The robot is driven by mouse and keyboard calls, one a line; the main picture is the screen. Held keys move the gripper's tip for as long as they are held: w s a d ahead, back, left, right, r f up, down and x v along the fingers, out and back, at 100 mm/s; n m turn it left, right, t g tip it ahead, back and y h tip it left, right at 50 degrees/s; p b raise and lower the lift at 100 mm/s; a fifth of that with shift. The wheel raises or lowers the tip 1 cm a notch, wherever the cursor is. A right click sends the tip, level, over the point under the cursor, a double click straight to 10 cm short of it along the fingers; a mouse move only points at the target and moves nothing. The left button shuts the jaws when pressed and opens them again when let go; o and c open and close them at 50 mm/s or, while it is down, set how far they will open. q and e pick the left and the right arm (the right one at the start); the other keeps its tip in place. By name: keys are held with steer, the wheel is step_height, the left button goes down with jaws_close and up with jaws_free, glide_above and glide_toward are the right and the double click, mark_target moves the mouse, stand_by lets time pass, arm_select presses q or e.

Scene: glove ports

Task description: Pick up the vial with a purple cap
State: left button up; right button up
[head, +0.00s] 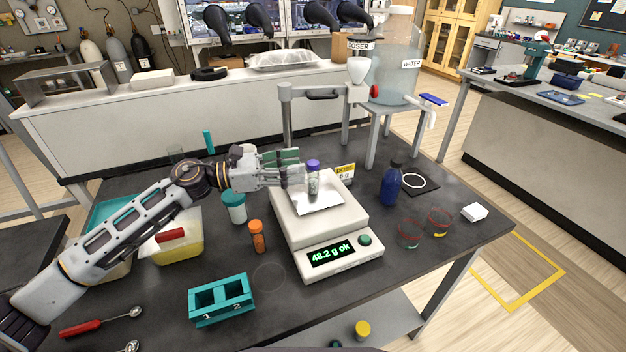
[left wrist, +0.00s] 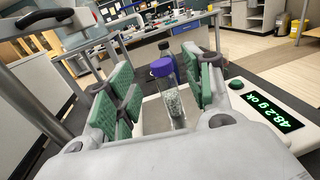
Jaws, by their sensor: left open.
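The vial with a purple cap (head: 313,180) stands upright on the pan of the white scale (head: 320,223). It is clear, with pale grains inside. In the left wrist view the vial (left wrist: 172,97) stands between the green finger pads of my left gripper (left wrist: 160,95), with a gap showing on both sides. In the head view my left gripper (head: 291,172) reaches in from the left at the vial's height, open and empty. The scale's display reads "48.2 g ok". My right gripper is not in view.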

mark_target(313, 162)
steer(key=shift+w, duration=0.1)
arm_select(q)
steer(key=shift+d, duration=0.55)
steer(key=shift+p+x, duration=0.6)
steer(key=shift+x, duration=1.35)
steer(key=shift+d, duration=0.1)
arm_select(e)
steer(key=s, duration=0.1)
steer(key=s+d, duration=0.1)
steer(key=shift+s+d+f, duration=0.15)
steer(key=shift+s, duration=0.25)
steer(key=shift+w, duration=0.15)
arm_select(q)
steer(key=c, duration=1.1)
